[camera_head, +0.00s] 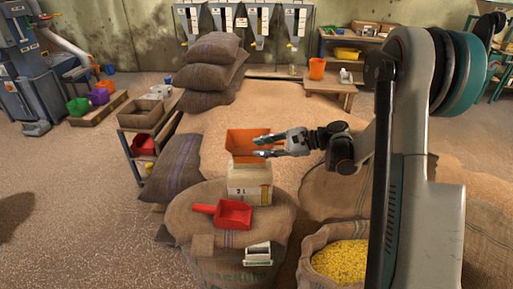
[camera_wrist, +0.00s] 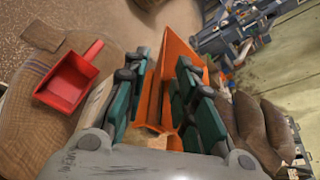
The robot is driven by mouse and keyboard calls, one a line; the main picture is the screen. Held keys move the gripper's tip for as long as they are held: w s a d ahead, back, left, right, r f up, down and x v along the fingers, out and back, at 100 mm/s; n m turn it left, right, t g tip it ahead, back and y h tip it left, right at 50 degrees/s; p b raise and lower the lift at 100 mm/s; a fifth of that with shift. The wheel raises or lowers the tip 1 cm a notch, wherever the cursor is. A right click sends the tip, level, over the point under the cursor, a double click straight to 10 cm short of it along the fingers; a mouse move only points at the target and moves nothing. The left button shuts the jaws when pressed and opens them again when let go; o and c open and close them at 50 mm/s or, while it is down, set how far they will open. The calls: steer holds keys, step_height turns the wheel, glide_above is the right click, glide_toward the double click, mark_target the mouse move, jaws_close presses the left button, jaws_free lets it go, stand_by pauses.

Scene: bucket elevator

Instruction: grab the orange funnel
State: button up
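The orange funnel (camera_head: 240,139) sits on top of a pale box (camera_head: 249,183) on the big sack in the middle. My gripper (camera_head: 258,146) reaches in from the right, its fingers spread one above the other across the funnel's right part. In the wrist view the orange funnel (camera_wrist: 176,50) shows between and beyond the two green-padded fingers of my gripper (camera_wrist: 160,65). The fingers stand apart. I cannot tell whether either one touches the funnel, and the right finger hides part of it.
A red scoop (camera_head: 233,214) lies on the sack in front of the box, also seen in the wrist view (camera_wrist: 68,80). A small white container (camera_head: 258,253) stands nearby. An open sack of yellow grain (camera_head: 341,262) is at front right. Stacked sacks (camera_head: 211,70) stand behind.

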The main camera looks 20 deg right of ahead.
mark_target(250, 149)
steer(key=b+x, duration=0.2)
steer(key=x, duration=0.3)
steer(key=shift+w, duration=0.25)
jaws_close()
